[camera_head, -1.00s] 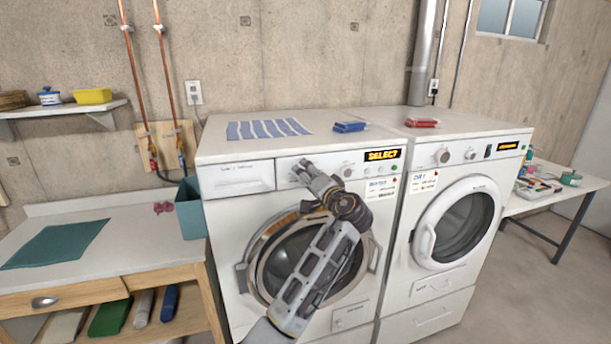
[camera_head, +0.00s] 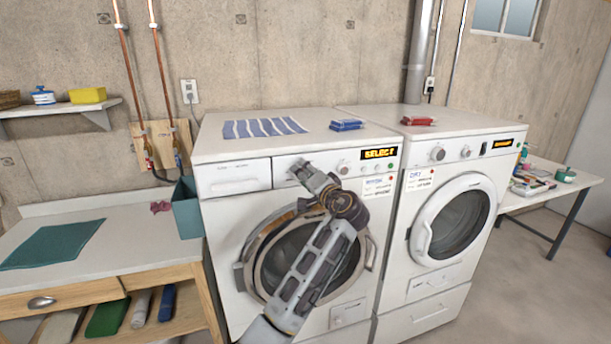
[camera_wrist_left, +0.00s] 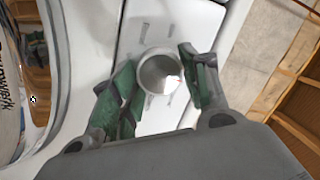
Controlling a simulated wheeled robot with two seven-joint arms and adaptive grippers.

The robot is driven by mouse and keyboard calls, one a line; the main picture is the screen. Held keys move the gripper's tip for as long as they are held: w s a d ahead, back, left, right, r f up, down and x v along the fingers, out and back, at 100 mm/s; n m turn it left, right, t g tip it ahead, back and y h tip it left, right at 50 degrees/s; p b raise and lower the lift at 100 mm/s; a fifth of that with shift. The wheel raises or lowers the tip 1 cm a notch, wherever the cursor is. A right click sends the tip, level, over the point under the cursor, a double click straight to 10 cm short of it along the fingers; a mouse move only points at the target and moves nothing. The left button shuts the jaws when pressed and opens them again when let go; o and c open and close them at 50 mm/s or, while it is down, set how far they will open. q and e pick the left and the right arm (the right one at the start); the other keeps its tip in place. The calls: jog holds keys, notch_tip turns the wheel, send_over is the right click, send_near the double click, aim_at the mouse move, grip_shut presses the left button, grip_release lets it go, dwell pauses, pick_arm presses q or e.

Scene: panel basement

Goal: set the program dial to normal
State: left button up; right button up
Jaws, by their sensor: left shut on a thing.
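The washer (camera_head: 222,222) stands left of the dryer, and its amber display (camera_head: 380,153) reads SELECT. My left gripper (camera_head: 303,170) is at the left part of the washer's control panel, beside the detergent drawer, and hides the program dial there in the head view. The dial's pointer and setting marks cannot be read. My right gripper is not in view.
The dryer (camera_head: 430,270) stands close on the right. A blue stack (camera_head: 346,125) and a red stack (camera_head: 417,121) lie on the machine tops. A teal bin (camera_head: 187,212) stands beside the washer's left side. The washer door lies below my left arm.

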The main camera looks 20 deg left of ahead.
pick_arm(q)
jog(key=shift+m, duration=0.3)
jog(key=shift+f+m+t+p, duration=0.15)
jog(key=shift+m+t+p, duration=0.2)
jog(key=shift+m+p, duration=1.45)
jog(key=shift+f+m+t+p, duration=0.1)
jog(key=shift+m+t+p, duration=0.25)
jog(key=shift+m+p, duration=1.4)
jog(key=shift+m+b, duration=0.7)
jog(key=shift+m, duration=0.05)
jog(key=o, duration=1)
jog(key=shift+s+d, duration=0.1)
